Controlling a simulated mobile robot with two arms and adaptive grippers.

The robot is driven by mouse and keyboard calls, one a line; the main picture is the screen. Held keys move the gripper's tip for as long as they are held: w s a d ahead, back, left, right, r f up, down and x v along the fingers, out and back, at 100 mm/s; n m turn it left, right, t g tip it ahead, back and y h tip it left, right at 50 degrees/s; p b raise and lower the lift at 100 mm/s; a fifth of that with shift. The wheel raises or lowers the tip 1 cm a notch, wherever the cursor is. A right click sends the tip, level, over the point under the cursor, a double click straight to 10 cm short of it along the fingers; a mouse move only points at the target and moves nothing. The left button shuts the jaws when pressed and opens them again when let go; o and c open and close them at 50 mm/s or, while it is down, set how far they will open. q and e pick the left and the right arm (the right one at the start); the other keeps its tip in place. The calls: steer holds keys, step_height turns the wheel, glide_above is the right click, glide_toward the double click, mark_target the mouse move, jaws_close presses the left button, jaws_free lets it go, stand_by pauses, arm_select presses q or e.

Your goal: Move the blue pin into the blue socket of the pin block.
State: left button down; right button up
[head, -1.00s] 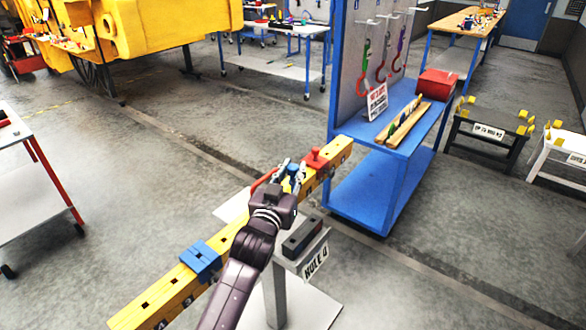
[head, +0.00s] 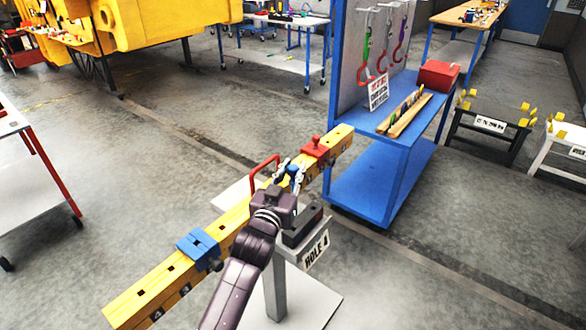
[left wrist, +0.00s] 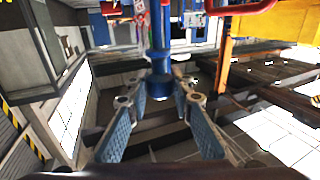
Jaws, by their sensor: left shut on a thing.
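My left gripper (head: 287,178) is shut on the blue pin (head: 292,169), over the far half of a long yellow beam. In the left wrist view the blue pin (left wrist: 158,60) stands between the fingers (left wrist: 160,105), its wide collar close to them. My gripper hides its lower part in the head view. A dark block (head: 302,226) sits on a pedestal beside the beam, behind a "HOLE 4" sign. I cannot tell whether it is the pin block, and I cannot make out a blue socket. My right gripper is not in view.
The yellow beam (head: 160,284) has holes along its top and carries a blue saddle (head: 198,245) and a red knobbed piece (head: 315,147). A red handle (head: 264,160) rises beside my gripper. A blue shelf cart (head: 378,190) stands just beyond the beam.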

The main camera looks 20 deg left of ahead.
arm_select(q)
steer(key=shift+f+b, duration=0.85)
steer(key=shift+f, duration=0.55)
step_height(320, 180, down, 15)
steer(key=b, duration=1)
stand_by(0.6)
steer(key=shift+f, duration=0.1)
steer(key=c, duration=1.6)
jaws_free()
steer(key=s, duration=1.2)
